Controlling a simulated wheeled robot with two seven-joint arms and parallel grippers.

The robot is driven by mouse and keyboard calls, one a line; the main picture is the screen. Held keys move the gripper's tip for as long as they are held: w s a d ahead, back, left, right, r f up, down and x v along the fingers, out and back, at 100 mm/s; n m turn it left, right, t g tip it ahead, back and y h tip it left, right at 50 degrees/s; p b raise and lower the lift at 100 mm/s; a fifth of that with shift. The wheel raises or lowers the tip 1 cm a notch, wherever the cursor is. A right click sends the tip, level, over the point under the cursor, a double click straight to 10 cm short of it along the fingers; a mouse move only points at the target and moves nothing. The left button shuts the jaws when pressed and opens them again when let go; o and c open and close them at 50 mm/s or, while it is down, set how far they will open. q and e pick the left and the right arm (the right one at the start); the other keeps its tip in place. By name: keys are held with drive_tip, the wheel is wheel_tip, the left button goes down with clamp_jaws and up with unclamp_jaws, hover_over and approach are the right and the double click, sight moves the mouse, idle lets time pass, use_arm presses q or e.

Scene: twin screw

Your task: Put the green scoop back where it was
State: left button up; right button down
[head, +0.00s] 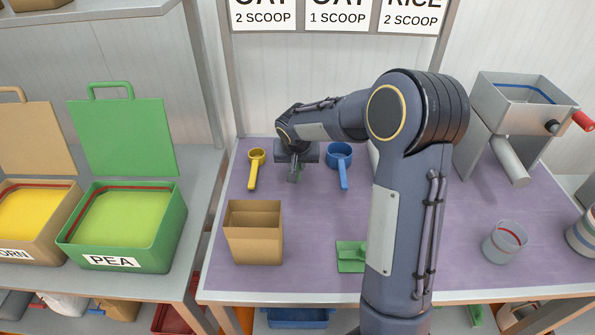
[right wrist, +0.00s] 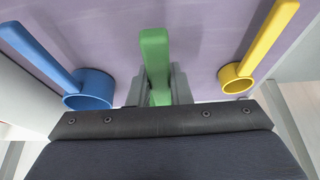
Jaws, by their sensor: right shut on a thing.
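My right gripper (head: 295,172) is over the back of the purple mat, between the yellow scoop (head: 254,170) and the blue scoop (head: 341,164). In the right wrist view the gripper (right wrist: 158,88) is shut on the handle of the green scoop (right wrist: 154,50). The scoop's bowl is hidden. The blue scoop (right wrist: 86,88) is to its left and the yellow scoop (right wrist: 238,76) to its right there. I cannot tell whether the green scoop touches the mat. My left gripper is not in view.
A tan open box (head: 254,245) stands front left on the purple mat (head: 310,215). A green flat-based piece (head: 350,256) is partly behind my right arm. A grey hopper (head: 510,110) and a clear cup (head: 504,242) are on the right. The green PEA bin (head: 165,232) is left.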

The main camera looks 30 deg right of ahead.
drive_tip(key=shift+w+d+f, duration=0.1)
drive_tip(key=shift+d+f, duration=0.1)
drive_tip(key=shift+f, duration=1.55)
drive_tip(key=shift+f, duration=0.15)
drive_tip(key=c, duration=1.3)
unclamp_jaws()
